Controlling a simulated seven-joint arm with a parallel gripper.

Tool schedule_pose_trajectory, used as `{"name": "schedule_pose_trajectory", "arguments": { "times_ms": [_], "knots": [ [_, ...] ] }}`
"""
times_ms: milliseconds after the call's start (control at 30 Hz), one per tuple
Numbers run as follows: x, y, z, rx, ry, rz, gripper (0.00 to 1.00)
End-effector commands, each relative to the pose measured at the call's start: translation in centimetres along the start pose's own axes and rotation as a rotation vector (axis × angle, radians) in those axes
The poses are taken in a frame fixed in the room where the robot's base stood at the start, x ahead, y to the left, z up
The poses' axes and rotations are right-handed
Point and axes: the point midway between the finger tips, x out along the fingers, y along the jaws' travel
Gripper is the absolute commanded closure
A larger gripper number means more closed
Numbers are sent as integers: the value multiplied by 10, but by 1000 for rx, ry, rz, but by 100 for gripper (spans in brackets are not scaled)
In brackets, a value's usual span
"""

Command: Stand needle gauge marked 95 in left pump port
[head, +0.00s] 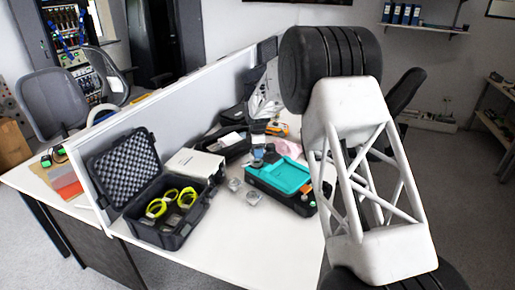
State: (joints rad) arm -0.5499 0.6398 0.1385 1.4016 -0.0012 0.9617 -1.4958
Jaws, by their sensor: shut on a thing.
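My gripper (259,140) is small and partly hidden in the head view, below a grey-white part of my arm, over the middle of the table. No marking such as 95 is readable. A teal unit (287,177), likely the pump, lies in a black tray just to the right of and nearer than the gripper. Its ports are too small to make out, and I cannot tell whether the held thing touches it.
An open black case (181,236) with foam lid and yellow-green rings (157,208) stands at left. A pale box (195,163) is behind it. Two small clear square pieces (235,184) lie before the teal unit. A partition (170,98) runs behind. The table front is clear.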

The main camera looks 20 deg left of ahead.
Motion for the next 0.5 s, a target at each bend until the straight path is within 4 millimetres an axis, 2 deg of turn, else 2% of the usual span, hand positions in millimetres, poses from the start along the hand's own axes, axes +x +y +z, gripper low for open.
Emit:
{"name": "schedule_pose_trajectory", "arguments": {
  "times_ms": [500],
  "knots": [
    [15, 0, 0, 0, 0, 1, 71]
  ]
}}
